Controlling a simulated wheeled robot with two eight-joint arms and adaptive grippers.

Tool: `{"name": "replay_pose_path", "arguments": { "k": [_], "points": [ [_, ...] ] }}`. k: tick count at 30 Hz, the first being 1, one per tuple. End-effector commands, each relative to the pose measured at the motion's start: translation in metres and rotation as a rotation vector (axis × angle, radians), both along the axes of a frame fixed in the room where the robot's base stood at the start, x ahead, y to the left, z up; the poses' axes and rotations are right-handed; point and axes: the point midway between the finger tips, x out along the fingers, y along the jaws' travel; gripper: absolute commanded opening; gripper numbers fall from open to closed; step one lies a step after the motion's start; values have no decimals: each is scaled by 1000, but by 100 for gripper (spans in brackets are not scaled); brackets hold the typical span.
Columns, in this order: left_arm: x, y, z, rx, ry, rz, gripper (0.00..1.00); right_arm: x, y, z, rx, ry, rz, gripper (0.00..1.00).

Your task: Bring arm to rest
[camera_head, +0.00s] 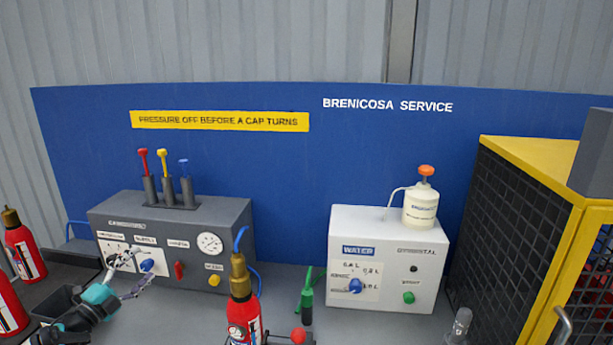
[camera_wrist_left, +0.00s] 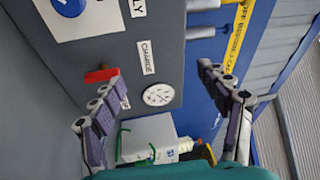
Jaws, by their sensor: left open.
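My left gripper (camera_head: 141,265) is at the lower left in the head view, in front of the grey charging unit (camera_head: 228,243). It is open, its two fingers spread apart with nothing between them. In the left wrist view the gripper (camera_wrist_left: 158,75) is also open, with a finger on each side. The charging unit's panel (camera_wrist_left: 150,60) shows beyond the fingers, with a gauge (camera_wrist_left: 158,95) and a red lever (camera_wrist_left: 100,75). In the head view the left finger region overlaps the blue knob's (camera_head: 147,265) surroundings; I cannot tell whether they touch. My right gripper is not in view.
A red extinguisher (camera_head: 244,318) with a brass neck stands at front centre. More red extinguishers (camera_head: 24,250) stand at the left edge. A white water unit (camera_head: 386,225) carries a white bottle (camera_head: 420,208). A yellow-framed cage (camera_head: 500,230) bounds the right. A clear bottle (camera_head: 459,328) stands near it.

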Motion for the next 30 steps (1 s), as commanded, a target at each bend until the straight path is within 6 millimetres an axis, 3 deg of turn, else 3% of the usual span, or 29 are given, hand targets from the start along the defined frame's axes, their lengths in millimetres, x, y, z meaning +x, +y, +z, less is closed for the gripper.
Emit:
{"name": "replay_pose_path", "arguments": {
  "k": [1,3,6,9,12,14,17,24,30],
  "points": [
    [7,-16,34,-57,-29,45,76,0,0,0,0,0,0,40],
    [12,-29,75,-159,-63,129,76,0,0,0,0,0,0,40],
    [9,-46,117,-317,-81,243,76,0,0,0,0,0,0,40],
    [-5,-64,138,-486,-58,351,76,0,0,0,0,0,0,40],
    [-26,-85,139,-659,5,449,76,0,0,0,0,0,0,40],
    [-43,-100,130,-759,64,505,76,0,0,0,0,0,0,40],
    [-77,-131,100,-920,194,589,76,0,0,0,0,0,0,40],
    [-185,-231,-9,-1202,642,742,76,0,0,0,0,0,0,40],
    [-266,-298,-77,-1281,969,801,76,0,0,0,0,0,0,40]
  ]
}}
